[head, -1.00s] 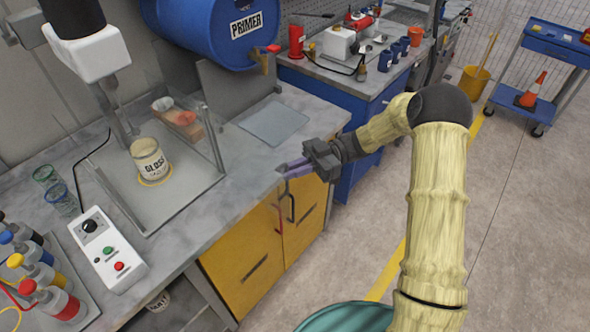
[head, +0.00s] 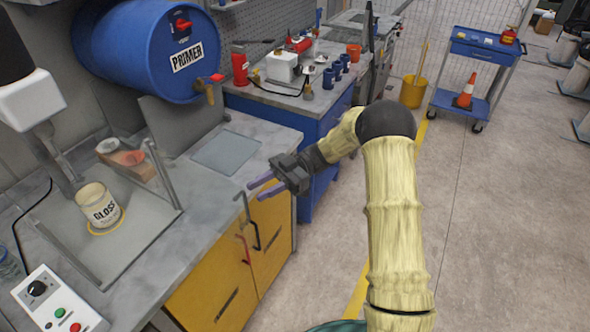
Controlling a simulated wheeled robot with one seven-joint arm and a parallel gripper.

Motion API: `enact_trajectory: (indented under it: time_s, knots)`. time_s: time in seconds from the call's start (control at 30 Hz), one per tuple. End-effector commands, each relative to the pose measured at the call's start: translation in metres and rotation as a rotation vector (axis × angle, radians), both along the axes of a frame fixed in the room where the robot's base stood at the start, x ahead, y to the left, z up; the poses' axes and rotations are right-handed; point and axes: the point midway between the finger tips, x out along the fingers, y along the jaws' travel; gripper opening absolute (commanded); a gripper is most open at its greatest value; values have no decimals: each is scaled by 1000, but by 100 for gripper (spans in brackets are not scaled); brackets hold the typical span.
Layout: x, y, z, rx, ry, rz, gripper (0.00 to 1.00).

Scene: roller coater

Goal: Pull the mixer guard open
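The mixer guard (head: 163,171) is a clear panel with a grey metal frame on the bench at the left of the head view. It stands around the mixing spot, where a cream GLOSS can (head: 97,207) sits below the mixer's white head (head: 38,101). The guard appears closed, though its clear panel is hard to make out. My gripper (head: 258,187) is to the right of the guard, over the bench's front edge near the yellow cabinet. Its two purple fingers are apart with nothing between them. It does not touch the guard.
A control box (head: 58,302) with a knob and buttons lies at the bench's front left. A blue PRIMER drum (head: 150,50) with a tap is behind. Handles stick out from the yellow cabinet (head: 270,235) below my gripper.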

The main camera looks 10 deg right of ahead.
Motion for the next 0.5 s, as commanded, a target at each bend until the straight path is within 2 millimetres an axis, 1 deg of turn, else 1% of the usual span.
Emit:
enact_trajectory:
  time_s: [0.03, 0.1, 0.5]
  knots:
    - [6, -9, -4, -2, -2, -4, 31]
    - [14, -21, -3, -1, -3, -4, 31]
    - [53, -79, -3, 1, -3, 4, 31]
